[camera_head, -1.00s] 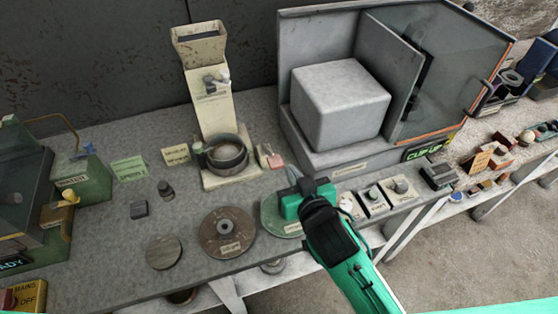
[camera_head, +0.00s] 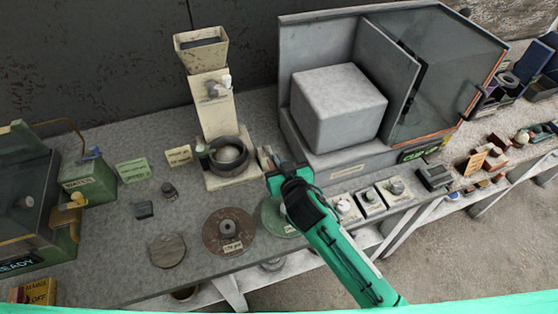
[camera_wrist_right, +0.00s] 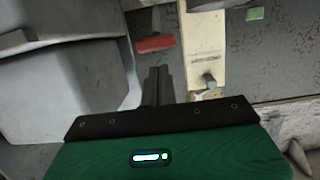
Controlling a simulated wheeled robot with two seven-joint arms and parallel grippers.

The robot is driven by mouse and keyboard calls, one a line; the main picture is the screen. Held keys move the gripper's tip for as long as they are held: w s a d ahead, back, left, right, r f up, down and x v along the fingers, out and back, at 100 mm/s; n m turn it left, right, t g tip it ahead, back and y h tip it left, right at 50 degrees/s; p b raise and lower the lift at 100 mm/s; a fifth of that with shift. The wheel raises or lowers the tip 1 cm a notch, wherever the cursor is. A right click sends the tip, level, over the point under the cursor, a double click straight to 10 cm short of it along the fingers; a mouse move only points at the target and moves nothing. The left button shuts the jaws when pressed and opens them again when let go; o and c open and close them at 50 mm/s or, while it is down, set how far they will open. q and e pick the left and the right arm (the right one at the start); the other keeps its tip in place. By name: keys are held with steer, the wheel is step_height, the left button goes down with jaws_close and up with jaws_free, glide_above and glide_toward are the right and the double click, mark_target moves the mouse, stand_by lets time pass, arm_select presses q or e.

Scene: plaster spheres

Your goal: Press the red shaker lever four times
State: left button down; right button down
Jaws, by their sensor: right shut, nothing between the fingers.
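The red lever (camera_wrist_right: 155,43) shows in the right wrist view, just beyond my right fingertips, on the left side of a cream machine (camera_wrist_right: 205,45). In the head view this cream shaker machine (camera_head: 213,108) stands upright at the back, with a hopper on top and a dark round bowl (camera_head: 228,156) at its base. My right gripper (camera_head: 270,156) is at the right of its base and hides most of the lever there. In the wrist view its fingers (camera_wrist_right: 157,75) are together and empty. I cannot tell whether they touch the lever. My left gripper is not in view.
A large grey cabinet (camera_head: 345,160) with a pale block (camera_head: 338,105) stands close on the right. Round discs (camera_head: 229,232) lie in front. Small switches (camera_head: 370,200) line the bench's front edge. A green machine (camera_head: 88,182) stands at left.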

steer(key=shift+f, duration=0.7)
steer(key=shift+s+f, duration=0.1)
steer(key=f+b, duration=0.1)
steer(key=b, duration=0.1)
steer(key=s+f+t+b, duration=0.1)
steer(key=b, duration=0.1)
steer(key=f+b, duration=0.1)
steer(key=b, duration=0.1)
steer(key=shift+s+d+f+y, duration=0.25)
steer(key=shift+y, duration=0.05)
